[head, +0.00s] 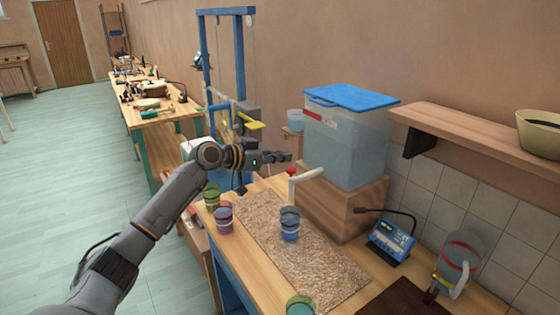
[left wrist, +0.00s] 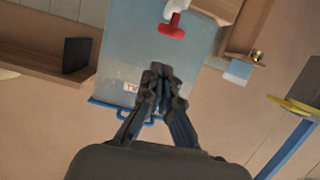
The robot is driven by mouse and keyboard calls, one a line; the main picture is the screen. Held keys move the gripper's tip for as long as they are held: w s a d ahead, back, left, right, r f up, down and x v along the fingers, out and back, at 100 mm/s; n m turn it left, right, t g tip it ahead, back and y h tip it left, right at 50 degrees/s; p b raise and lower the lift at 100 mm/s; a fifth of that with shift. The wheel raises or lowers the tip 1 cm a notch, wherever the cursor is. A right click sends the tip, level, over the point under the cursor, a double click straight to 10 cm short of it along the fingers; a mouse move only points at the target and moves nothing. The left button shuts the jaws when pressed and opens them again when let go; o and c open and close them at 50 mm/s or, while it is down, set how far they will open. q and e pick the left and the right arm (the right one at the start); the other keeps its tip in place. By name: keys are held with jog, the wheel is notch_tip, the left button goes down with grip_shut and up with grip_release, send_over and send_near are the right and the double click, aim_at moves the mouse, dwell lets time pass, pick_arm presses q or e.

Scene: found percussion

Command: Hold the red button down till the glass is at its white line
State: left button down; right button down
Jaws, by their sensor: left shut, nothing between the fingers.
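The red button (head: 291,171) sits on top of the white spout (head: 306,183) of a clear tank (head: 345,148) with a blue lid. In the left wrist view the red button (left wrist: 171,31) shows beyond my fingertips. A glass (head: 289,223) stands on the mat below the spout, bluish in its lower part; its white line is too small to make out. My left gripper (head: 286,156) is shut and empty, just above the button and apart from it as far as I can tell. It also shows in the left wrist view (left wrist: 162,80). My right gripper is out of view.
The tank stands on a wooden box (head: 330,208). Other cups (head: 224,220) stand left of the brown mat (head: 290,262), and a green one (head: 300,305) at the front. A blue device (head: 391,240) and a jug (head: 458,258) stand right. A shelf (head: 470,133) juts from the wall.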

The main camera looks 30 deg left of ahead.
pick_arm(q)
jog(key=b+v, duration=0.3)
jog(key=v, duration=0.6)
jog(key=shift+b, duration=0.3)
jog(key=shift+s, duration=0.1)
jog(key=shift+f, duration=0.1)
